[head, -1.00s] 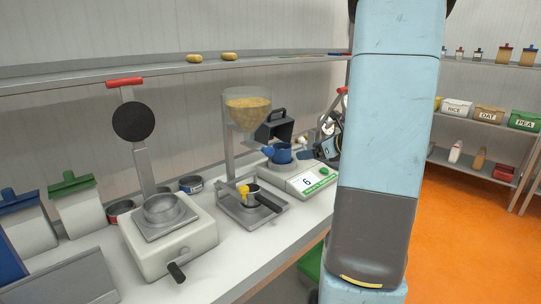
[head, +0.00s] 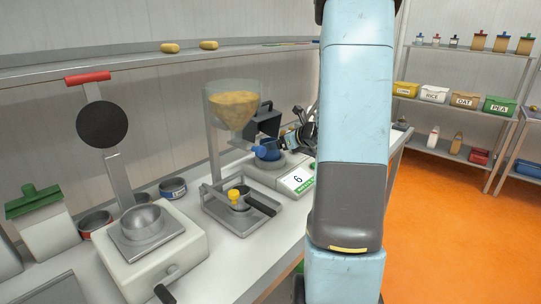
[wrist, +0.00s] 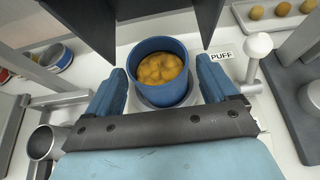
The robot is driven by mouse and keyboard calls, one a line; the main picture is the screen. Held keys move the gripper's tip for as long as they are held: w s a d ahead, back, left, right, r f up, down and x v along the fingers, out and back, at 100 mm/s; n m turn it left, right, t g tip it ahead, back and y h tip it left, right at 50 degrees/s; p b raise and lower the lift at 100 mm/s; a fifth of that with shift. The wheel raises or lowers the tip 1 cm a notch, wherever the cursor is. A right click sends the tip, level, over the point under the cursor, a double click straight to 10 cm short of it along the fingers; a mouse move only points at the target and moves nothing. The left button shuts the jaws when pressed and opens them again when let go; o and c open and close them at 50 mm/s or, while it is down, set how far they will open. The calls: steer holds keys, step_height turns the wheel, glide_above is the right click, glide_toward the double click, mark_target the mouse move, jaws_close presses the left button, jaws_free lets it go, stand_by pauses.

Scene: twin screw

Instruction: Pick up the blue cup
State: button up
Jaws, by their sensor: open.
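The blue cup (wrist: 160,94) stands upright in the middle of the wrist view, filled with yellow-brown puffs. It sits on a round grey plate of the scale. In the head view the cup (head: 268,152) is on the scale (head: 296,180), whose display reads 6. My gripper (wrist: 160,68) is open, with one blue finger on each side of the cup. Small gaps seem to show between fingers and cup; contact is hard to tell. In the head view my gripper (head: 297,139) is at the cup's right, partly hidden by my arm.
A dark scoop-like part (head: 264,122) hangs close above and behind the cup. In the wrist view a white-knobbed lever (wrist: 256,52) is right of the cup.

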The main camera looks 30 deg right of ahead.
steer(key=shift+r+x, duration=0.1)
steer(key=shift+x, duration=1.35)
steer(key=shift+r+x, duration=0.15)
steer(key=shift+x, duration=1.35)
steer(key=shift+a, duration=0.15)
steer(key=shift+c, duration=0.4)
steer(key=shift+r, duration=0.1)
steer(key=c, duration=0.8)
